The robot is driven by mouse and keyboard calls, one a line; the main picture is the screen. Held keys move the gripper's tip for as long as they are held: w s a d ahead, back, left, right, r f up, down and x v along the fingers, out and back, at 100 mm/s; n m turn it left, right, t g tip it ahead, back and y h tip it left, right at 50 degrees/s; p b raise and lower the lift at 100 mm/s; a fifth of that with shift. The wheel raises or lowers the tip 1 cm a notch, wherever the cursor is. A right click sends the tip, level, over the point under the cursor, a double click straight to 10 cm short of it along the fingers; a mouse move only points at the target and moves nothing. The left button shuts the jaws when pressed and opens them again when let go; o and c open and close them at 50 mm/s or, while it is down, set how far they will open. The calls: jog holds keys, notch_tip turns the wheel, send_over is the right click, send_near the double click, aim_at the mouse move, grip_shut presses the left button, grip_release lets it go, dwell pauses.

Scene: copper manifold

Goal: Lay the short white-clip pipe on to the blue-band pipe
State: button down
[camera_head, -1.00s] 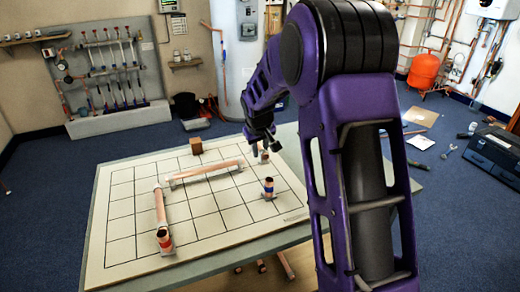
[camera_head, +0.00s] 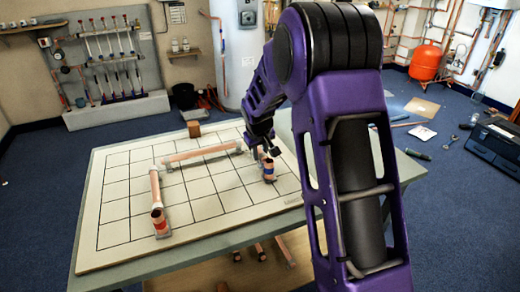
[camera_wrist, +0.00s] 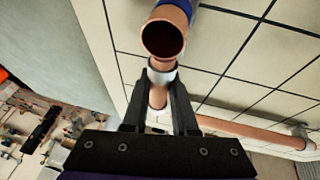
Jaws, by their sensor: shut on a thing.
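My gripper (camera_wrist: 159,88) is shut on the short white-clip pipe; its white band (camera_wrist: 162,75) and a bit of copper (camera_wrist: 157,97) show between the fingers in the wrist view. The blue-band pipe (camera_head: 269,170) stands upright on the gridded board in the head view. In the wrist view its blue band (camera_wrist: 179,9) is at the top edge, with an open copper end (camera_wrist: 163,38) just beyond the white band. My gripper (camera_head: 257,150) is close beside and above it in the head view. I cannot tell whether the two pipes touch.
The gridded board (camera_head: 117,235) lies on a table. A long copper pipe (camera_head: 200,153) lies across its back, and another (camera_head: 156,188) runs down the left to a red-banded end (camera_head: 159,221). A wooden block (camera_head: 194,129) stands at the back edge. The front right of the board is clear.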

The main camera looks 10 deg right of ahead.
aim_at(260, 150)
jog(key=shift+f, duration=0.3)
jog(key=shift+f, duration=0.35)
dwell(0.4)
jog(key=c, duration=0.6)
grip_release()
jog(key=shift+r, duration=0.1)
jog(key=shift+r+p, duration=3)
jog(key=shift+r, duration=1.4)
